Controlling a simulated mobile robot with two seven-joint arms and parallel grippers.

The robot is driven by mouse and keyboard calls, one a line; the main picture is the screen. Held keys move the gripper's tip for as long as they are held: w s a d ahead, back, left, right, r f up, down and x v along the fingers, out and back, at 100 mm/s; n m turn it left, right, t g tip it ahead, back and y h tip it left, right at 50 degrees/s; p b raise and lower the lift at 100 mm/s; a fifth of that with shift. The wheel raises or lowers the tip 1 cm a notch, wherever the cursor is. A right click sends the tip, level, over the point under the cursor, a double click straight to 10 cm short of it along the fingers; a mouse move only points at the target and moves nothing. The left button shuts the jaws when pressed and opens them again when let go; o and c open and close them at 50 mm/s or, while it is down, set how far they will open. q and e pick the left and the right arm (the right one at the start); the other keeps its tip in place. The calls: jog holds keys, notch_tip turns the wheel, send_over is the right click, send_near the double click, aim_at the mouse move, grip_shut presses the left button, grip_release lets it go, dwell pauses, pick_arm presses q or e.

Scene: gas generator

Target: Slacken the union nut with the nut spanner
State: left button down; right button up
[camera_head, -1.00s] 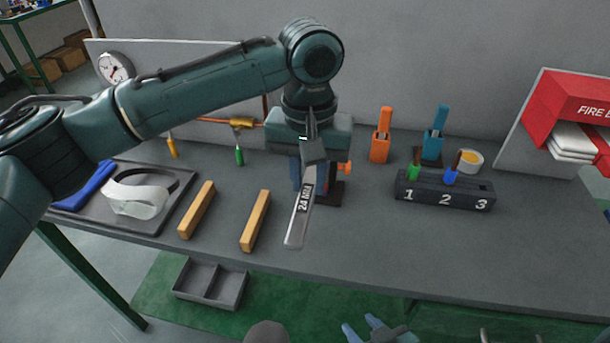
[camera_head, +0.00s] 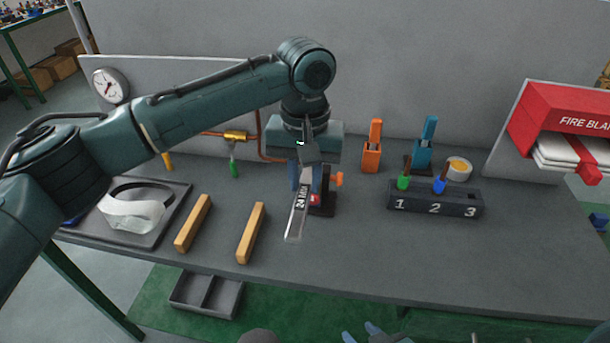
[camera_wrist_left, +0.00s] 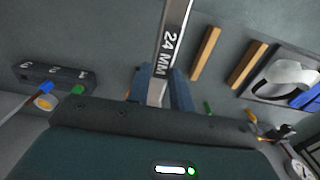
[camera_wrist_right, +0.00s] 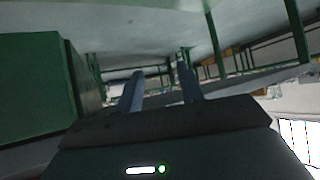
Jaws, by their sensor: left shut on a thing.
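My left gripper (camera_head: 307,178) is shut on the nut spanner (camera_head: 297,216), a flat steel tool marked "24 MM". The spanner points down and toward the front of the bench, seemingly above the top. It also shows in the left wrist view (camera_wrist_left: 170,45), between the blue fingers (camera_wrist_left: 160,88). A brass fitting (camera_head: 235,136) sits on a copper pipe at the back left; I cannot tell whether it is the union nut. My right gripper (camera_head: 366,335) is at the bottom edge of the head view, below the bench front; the right wrist view shows its fingers (camera_wrist_right: 160,88) apart and empty.
Two wooden blocks (camera_head: 251,232) lie left of the spanner. A tray (camera_head: 168,220) with a white visor is further left. Orange (camera_head: 372,146) and blue (camera_head: 425,145) holders and a numbered rack (camera_head: 434,204) stand right. The front right bench top is clear.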

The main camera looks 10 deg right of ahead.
aim_at(310, 173)
pick_arm(q)
jog(key=shift+w+r, duration=0.1)
jog(key=shift+w+d+p, duration=0.25)
jog(key=shift+w+p, duration=0.35)
jog(key=shift+p, duration=0.1)
jog(key=shift+w+d, duration=0.25)
jog(key=shift+w, duration=0.55)
jog(key=shift+d, duration=0.15)
jog(key=d+n, duration=0.6)
jog(key=n, duration=0.1)
dwell(1.5)
jog(key=shift+s, duration=0.1)
